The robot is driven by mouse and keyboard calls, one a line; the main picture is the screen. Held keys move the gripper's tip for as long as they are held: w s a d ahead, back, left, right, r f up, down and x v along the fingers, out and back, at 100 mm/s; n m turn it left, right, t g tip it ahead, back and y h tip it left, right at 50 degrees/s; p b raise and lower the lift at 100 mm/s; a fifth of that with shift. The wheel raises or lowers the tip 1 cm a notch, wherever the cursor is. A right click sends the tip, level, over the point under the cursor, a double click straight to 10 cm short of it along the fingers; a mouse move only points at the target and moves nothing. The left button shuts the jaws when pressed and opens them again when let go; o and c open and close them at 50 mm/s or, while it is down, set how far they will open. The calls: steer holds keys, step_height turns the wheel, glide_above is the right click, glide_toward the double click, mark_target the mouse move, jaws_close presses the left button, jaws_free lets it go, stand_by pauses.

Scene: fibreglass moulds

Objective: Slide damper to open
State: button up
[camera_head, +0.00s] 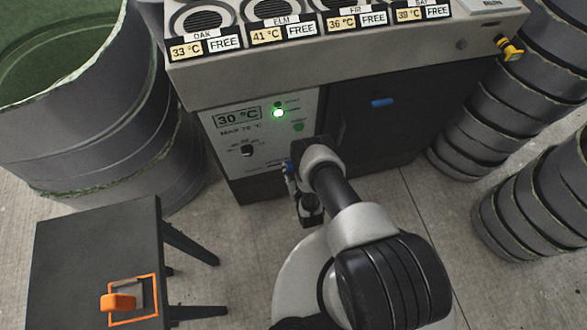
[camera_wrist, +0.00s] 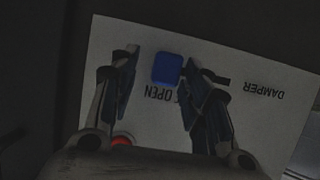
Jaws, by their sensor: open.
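The damper's blue slider knob (camera_wrist: 166,68) stands out from a white panel (camera_wrist: 225,62) in the wrist view. The word OPEN is printed beside it, upside down, and DAMPER lies further right. My gripper (camera_wrist: 158,62) is open, with one finger on each side of the knob. The right finger is close to the knob; I cannot tell whether it touches. The left finger is apart from it. Dark slot parts show near the fingertips, but its full length is hidden. In the head view my gripper (camera_head: 293,178) is low at the cabinet's control panel (camera_head: 262,135).
The cabinet's dark door (camera_head: 400,110) with a blue handle is right of the panel. A green lamp (camera_head: 278,113) is lit above my gripper. A red round part (camera_wrist: 122,140) shows in the wrist view. A black table (camera_head: 90,250) stands front left; grey drums (camera_head: 490,110) stand right.

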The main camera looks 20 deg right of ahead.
steer(key=v, duration=0.7)
steer(key=shift+s, duration=0.25)
steer(key=shift+r, duration=0.1)
